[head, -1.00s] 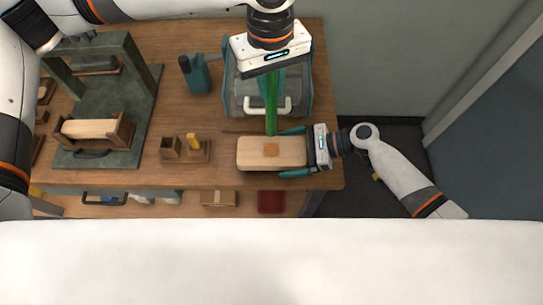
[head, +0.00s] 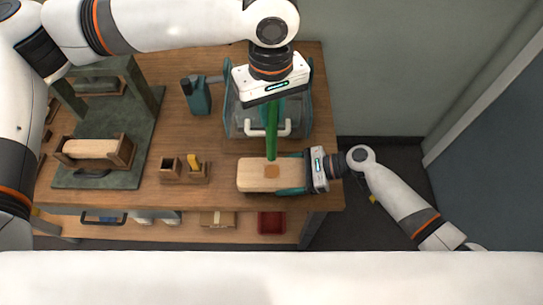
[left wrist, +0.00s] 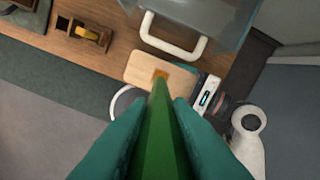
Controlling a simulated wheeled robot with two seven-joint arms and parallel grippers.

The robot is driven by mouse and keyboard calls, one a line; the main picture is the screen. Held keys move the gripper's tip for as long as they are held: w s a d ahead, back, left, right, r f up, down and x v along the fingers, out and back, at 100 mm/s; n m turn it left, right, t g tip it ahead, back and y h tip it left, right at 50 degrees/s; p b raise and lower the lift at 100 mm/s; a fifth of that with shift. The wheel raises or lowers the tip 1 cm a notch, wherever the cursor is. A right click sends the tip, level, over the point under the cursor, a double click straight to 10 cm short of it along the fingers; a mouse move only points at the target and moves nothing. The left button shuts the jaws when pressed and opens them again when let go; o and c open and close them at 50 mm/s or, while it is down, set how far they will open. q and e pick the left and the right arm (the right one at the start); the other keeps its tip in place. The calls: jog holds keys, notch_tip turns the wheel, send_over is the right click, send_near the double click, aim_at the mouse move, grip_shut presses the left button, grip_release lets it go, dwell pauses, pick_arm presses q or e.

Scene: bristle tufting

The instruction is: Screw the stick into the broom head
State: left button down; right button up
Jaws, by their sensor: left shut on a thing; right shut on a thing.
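The broom head (head: 252,176) is a pale wooden block with an orange-brown square patch on top, lying at the table's front right. My right gripper (head: 290,173) is shut on its right end. My left gripper (head: 274,98) is above and behind it, shut on the green stick (head: 272,130). The stick's lower end overlaps the patch's back edge in the head view. In the left wrist view, the stick (left wrist: 160,130) runs from between my left fingers (left wrist: 160,125) toward the patch on the broom head (left wrist: 145,68). I cannot tell whether the end touches or enters it.
A clear bin with a white handle (head: 262,130) stands behind the broom head. A teal bottle-like tool (head: 198,97), small wooden holders (head: 185,173) and a dark green fixture (head: 95,180) stand to the left. A red tray (head: 271,222) is on the lower shelf.

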aim_at(271, 134)
pick_arm(q)
jog(key=shift+f, duration=1.95)
jog(key=shift+f, duration=0.85)
jog(key=shift+f, duration=0.55)
